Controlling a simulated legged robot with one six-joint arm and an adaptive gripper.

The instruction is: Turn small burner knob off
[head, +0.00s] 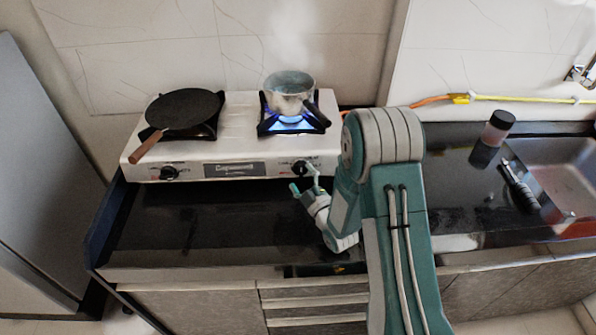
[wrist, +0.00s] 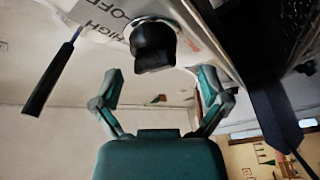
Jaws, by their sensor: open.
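A white two-burner stove stands on the dark counter. Its right black knob (head: 300,168) is on the front panel below the lit burner (head: 290,122), which shows a blue flame. The left black knob (head: 168,173) is below the other burner. My gripper (head: 304,180) is open in front of the right knob. In the wrist view my gripper (wrist: 160,74) has its two fingers spread. The black knob (wrist: 153,46) lies just beyond the fingertips, roughly centred between them, with no visible grip on it. "HIGH" and "OFF" markings show beside it; the exact knob setting is unclear.
A steaming pot (head: 289,88) sits on the lit burner, its dark handle pointing front-right. A black pan (head: 183,108) with a brown handle sits on the left burner. A jar (head: 497,128) and sink (head: 560,165) are right. The counter front-left is clear.

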